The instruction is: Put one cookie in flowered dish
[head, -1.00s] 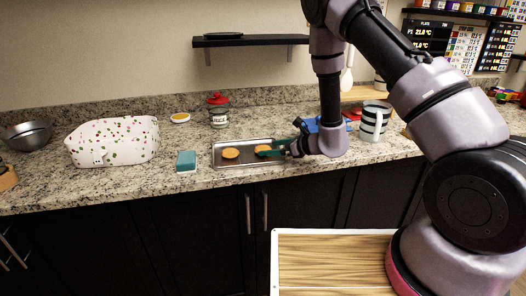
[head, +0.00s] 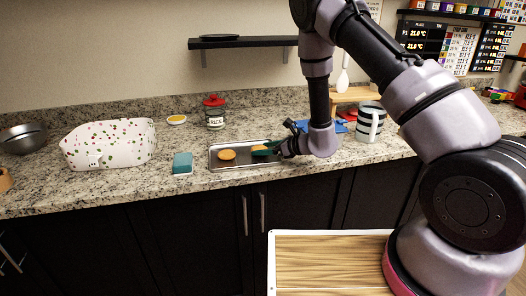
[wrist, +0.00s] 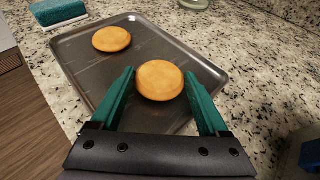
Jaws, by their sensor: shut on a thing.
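The flowered dish (head: 108,146) is a white, deep, rounded dish with coloured flower marks, on the counter at the left in the head view. A metal tray (head: 232,166) lies to its right. One round golden cookie (head: 227,155) rests on the tray's left part; it also shows in the wrist view (wrist: 111,39). A second cookie (wrist: 160,80) sits between the green fingers of my gripper (wrist: 162,84), over the tray's right part. My gripper is shut on this cookie. I cannot tell whether it is clear of the tray. The dish is out of the wrist view.
A teal sponge (head: 182,163) lies between dish and tray. A red-lidded jar (head: 215,113) and a small yellow-filled dish (head: 177,119) stand behind. A striped mug (head: 370,122) is at the right, a metal bowl (head: 22,139) far left.

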